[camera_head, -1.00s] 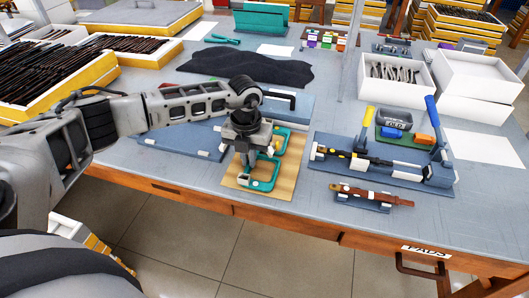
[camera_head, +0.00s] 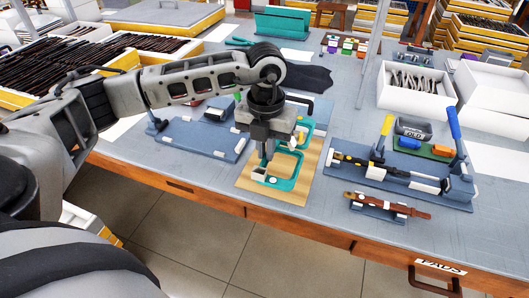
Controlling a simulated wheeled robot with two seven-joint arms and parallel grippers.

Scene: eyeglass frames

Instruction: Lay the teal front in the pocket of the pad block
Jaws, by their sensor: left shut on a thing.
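The teal front (camera_head: 289,183) shows as two teal rims over a tan wooden board (camera_head: 312,172), one rim nearer and one farther back. My left gripper (camera_head: 264,160) points down at the left side of the nearer rim and is shut on the front. The gripper hides part of the front, and I cannot tell whether the front touches the board. A blue-grey block with small white pads (camera_head: 190,139) lies left of the board and may be the pad block; my arm covers part of it. My right gripper is not in view.
A blue tool stand (camera_head: 430,191) with upright yellow and blue handles is at the right. A small block with a brown strip (camera_head: 385,208) lies in front of it. A black cloth (camera_head: 308,78) is behind my arm. Bare table shows between the board and the stand.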

